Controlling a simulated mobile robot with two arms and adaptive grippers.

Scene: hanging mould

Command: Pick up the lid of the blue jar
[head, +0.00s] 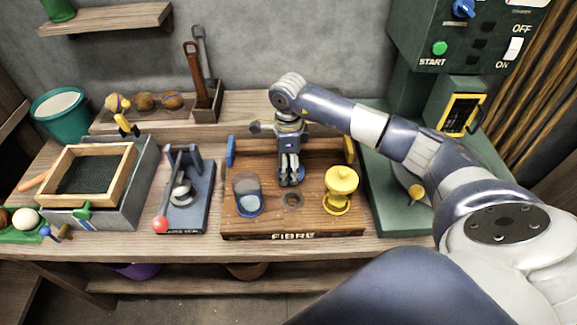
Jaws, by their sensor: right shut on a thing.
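The blue jar (248,200) stands at the left of a wooden board marked FIBRE. It looks see-through grey above with blue low down, and no knobbed lid shows on it. My right gripper (290,177) points down over the middle of the board, right of the blue jar and apart from it. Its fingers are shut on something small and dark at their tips. The fingers hide most of it, so I cannot tell whether it is the lid. My left gripper is not in view.
A yellow jar (341,190) with a knobbed top stands right of the gripper. A red-knobbed lever press (184,195) and a framed screen (90,172) are left. A green machine (440,48) stands right.

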